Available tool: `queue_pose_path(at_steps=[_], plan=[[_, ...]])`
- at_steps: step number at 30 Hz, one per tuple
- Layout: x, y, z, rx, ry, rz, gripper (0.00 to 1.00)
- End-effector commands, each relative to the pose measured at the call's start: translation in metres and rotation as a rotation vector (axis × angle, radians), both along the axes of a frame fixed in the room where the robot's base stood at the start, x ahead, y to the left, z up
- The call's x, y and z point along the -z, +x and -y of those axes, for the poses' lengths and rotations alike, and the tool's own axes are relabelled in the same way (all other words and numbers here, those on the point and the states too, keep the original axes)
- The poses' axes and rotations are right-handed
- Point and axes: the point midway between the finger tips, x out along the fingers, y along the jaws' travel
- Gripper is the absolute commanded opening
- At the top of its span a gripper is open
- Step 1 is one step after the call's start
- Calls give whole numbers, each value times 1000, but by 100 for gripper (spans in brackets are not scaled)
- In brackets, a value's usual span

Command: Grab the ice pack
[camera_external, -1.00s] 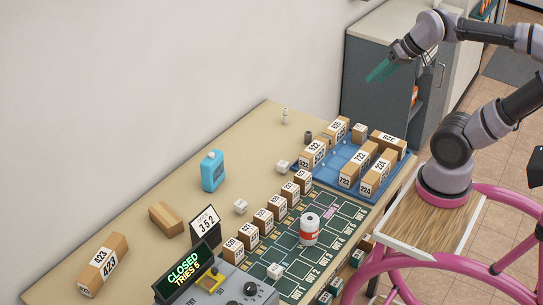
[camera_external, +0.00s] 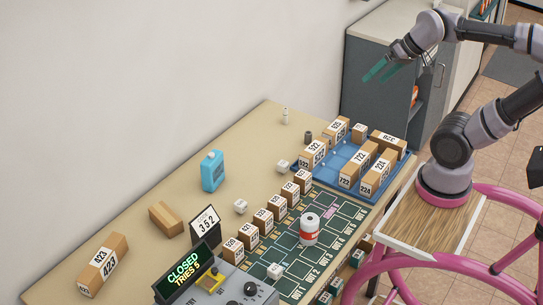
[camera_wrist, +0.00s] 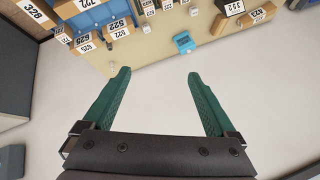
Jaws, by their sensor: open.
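The ice pack (camera_external: 212,171) is a light blue, jug-shaped block standing upright on the tan table near its back edge. It also shows in the wrist view (camera_wrist: 184,43), near the top, just right of centre. My gripper (camera_external: 377,72) has teal fingers and is raised high above the right end of the table, well apart from the ice pack. In the wrist view my gripper (camera_wrist: 157,75) is open, with nothing between its fingers.
A blue tray (camera_external: 336,169) of numbered boxes stands at the table's right end. Numbered boxes, a red-and-white can (camera_external: 309,229) and a sign (camera_external: 205,224) stand in front of the ice pack. A brown box (camera_external: 166,218) lies to its left. A white wall rises behind.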

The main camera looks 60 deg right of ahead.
Motion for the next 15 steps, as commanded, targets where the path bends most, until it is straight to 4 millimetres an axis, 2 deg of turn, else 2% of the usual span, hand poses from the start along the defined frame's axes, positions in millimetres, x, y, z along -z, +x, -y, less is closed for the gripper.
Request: queue_pose_path(at_steps=[10,13,15], plan=[[-1,4,-2,2,9,-12,92],[-3,16,-8,11,44,-59,92],[-5,32,-16,21,85,-112,92]])
